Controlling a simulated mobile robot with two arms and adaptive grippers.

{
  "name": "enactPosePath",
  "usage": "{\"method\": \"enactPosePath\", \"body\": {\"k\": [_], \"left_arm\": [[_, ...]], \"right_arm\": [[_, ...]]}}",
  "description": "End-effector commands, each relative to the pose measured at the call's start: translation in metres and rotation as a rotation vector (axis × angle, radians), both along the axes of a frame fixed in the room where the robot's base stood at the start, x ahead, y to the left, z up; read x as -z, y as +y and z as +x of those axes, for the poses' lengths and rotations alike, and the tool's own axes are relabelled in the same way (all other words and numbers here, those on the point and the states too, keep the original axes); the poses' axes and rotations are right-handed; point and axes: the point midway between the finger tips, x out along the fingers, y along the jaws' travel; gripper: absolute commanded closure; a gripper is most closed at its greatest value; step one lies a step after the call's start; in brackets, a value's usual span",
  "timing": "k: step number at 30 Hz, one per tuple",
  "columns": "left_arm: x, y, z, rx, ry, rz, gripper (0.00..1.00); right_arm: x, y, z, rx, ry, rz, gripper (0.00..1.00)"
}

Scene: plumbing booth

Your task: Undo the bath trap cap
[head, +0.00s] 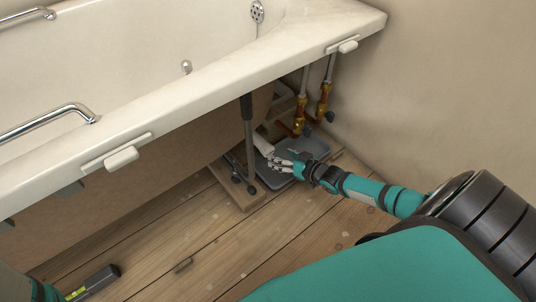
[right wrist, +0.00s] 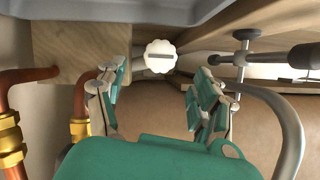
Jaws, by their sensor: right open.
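The bath trap cap (right wrist: 160,56) is a round white ribbed knob with a slot across its face. It shows in the right wrist view at upper middle. My right gripper (right wrist: 157,75) is open, its fingers apart on the left and right of the cap's line, with a gap below the cap and nothing held. In the head view my right gripper (head: 279,162) is low under the bath rim, over the grey tray. A white trap part (head: 262,144) shows just behind it; the cap itself cannot be made out there.
A grey tray (head: 317,148) lies under the trap. Copper pipes with brass valves (head: 323,98) stand to the right near the wall. A dark bath leg (head: 248,135) stands left of my gripper. A black tool with a yellow-green part (head: 96,283) lies on the floorboards.

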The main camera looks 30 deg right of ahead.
Motion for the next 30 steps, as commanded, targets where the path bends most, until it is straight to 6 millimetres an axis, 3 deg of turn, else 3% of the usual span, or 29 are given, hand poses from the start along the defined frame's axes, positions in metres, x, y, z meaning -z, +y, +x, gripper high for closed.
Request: {"method": "enactPosePath", "body": {"k": [1, 3, 10, 15, 24, 30], "left_arm": [[0.011, 0.000, -0.007, 0.000, -0.020, 0.000, 0.60], [0.015, -0.001, -0.014, -0.002, -0.039, 0.002, 0.60], [0.043, -0.001, -0.011, -0.002, -0.029, 0.002, 0.60], [0.050, -0.001, -0.011, -0.002, -0.029, 0.002, 0.60], [0.049, -0.001, -0.011, -0.002, -0.030, 0.002, 0.60], [0.049, -0.001, -0.011, -0.001, -0.030, 0.003, 0.60]], "right_arm": [[0.011, 0.002, 0.013, -0.001, -0.005, 0.000, 0.31], [0.016, 0.004, 0.026, -0.001, -0.005, -0.001, 0.31], [0.028, 0.010, 0.060, -0.001, -0.003, 0.000, 0.31], [0.030, 0.012, 0.071, 0.001, -0.001, -0.001, 0.31], [0.030, 0.012, 0.073, 0.000, 0.000, 0.000, 0.31], [0.030, 0.012, 0.073, 0.000, 0.000, 0.000, 0.56]]}}
